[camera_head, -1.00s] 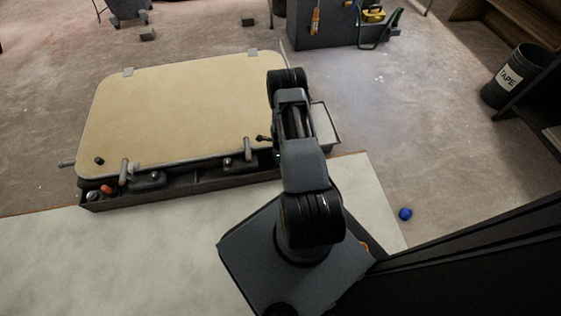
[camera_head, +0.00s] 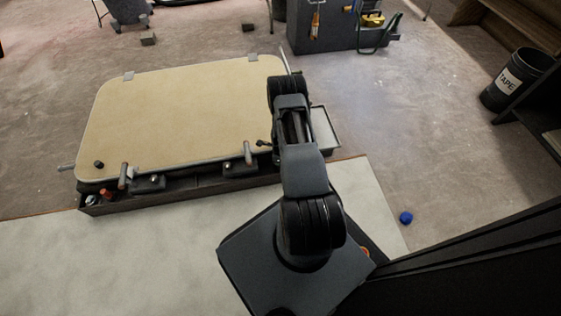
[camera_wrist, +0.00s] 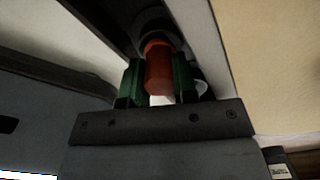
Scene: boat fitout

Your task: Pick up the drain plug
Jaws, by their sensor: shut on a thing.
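In the wrist view an orange-red cylinder, taken to be the drain plug (camera_wrist: 158,68), stands between the two green fingers of my gripper (camera_wrist: 159,82). The fingers are shut on it from both sides. A dark, rounded part (camera_wrist: 155,25) lies right beyond its far end; I cannot tell whether they touch. In the head view my arm reaches out over the right end of the hatch board, and my gripper and the held plug are hidden behind it.
A beige hatch board (camera_head: 185,110) lies beside a dark, narrow tray (camera_head: 200,187) holding small parts, among them an orange-red one (camera_head: 106,194). A light, shallow box (camera_head: 324,128) is right of my arm. A blue ball (camera_head: 406,217) and a tape bucket (camera_head: 512,80) stand farther right.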

